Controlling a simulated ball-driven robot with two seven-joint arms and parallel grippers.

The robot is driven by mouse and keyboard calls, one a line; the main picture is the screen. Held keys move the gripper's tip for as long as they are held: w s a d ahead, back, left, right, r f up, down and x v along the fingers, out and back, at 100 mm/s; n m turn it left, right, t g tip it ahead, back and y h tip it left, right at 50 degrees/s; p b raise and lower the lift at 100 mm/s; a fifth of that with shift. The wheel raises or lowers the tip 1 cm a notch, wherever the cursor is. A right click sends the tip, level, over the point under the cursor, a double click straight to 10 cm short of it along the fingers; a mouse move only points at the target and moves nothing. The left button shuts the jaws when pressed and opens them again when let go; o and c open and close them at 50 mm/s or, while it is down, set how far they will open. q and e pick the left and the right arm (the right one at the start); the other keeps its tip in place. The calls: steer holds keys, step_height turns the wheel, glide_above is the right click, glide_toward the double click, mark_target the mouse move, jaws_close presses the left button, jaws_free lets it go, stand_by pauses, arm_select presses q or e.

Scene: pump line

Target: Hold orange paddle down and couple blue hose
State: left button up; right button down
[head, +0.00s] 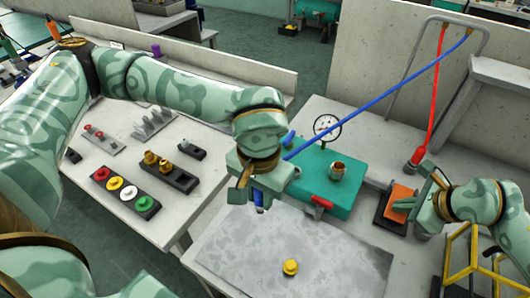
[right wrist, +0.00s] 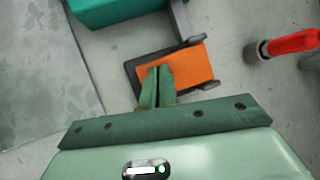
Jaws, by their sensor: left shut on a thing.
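The orange paddle (head: 401,196) sits on a dark base at the right, by the teal pump box (head: 313,184). My right gripper (head: 408,204) is shut and empty, its fingertips over the paddle's near part; they appear to touch it. The right wrist view shows the closed fingers (right wrist: 156,73) over the paddle (right wrist: 190,67). The blue hose (head: 385,99) runs from the overhead rail down to my left gripper (head: 252,197). That gripper is shut on the hose end, left of the box; a blue tip shows below the fingers.
A red hose (head: 435,99) hangs down beside the paddle. A gauge (head: 327,126) stands behind the box. A yellow knob (head: 290,267) lies on the grey mat (head: 340,250). A yellow frame (head: 474,255) stands at front right.

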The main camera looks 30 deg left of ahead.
steer(key=shift+f, duration=0.2)
arm_select(q)
steer(key=shift+w+d+r+n, duration=0.5)
steer(key=shift+w+d, duration=1.25)
steer(key=shift+w, duration=1.45)
steer(key=shift+w+d+r+n, duration=0.25)
steer(key=shift+w+d+n, duration=0.45)
steer(key=shift+w+d, duration=1.75)
steer(key=shift+w+d+r+n, duration=0.35)
steer(key=shift+w+d+n, duration=0.45)
steer(key=shift+w, duration=3.1)
steer(key=shift+d+f, duration=0.2)
steer(key=shift+f, duration=0.05)
steer(key=shift+f, duration=0.35)
steer(key=shift+f, duration=0.9)
